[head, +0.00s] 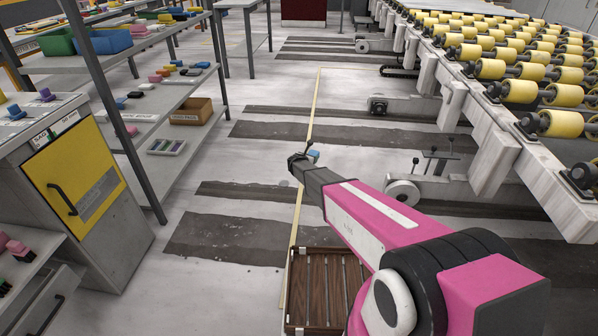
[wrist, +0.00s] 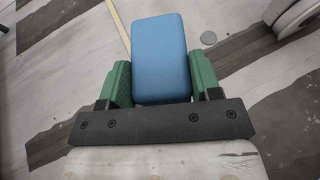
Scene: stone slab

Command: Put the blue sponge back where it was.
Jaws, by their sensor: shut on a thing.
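The blue sponge (wrist: 161,58) is a rounded block held between the green fingers of my gripper (wrist: 162,82) in the wrist view. The fingers touch it on its left and right sides. In the head view my arm reaches forward over the floor, and a small bit of the blue sponge (head: 313,154) shows beyond the end of my gripper (head: 309,156). The fingers are mostly hidden there. The sponge is in the air above the floor.
A shelf rack (head: 170,105) with small coloured items and a cardboard box (head: 192,111) stands at left. A yellow-door cabinet (head: 75,178) is nearer. A roller conveyor (head: 540,88) fills the right. A slatted wooden tray (head: 322,285) lies below my arm. Floor between is open.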

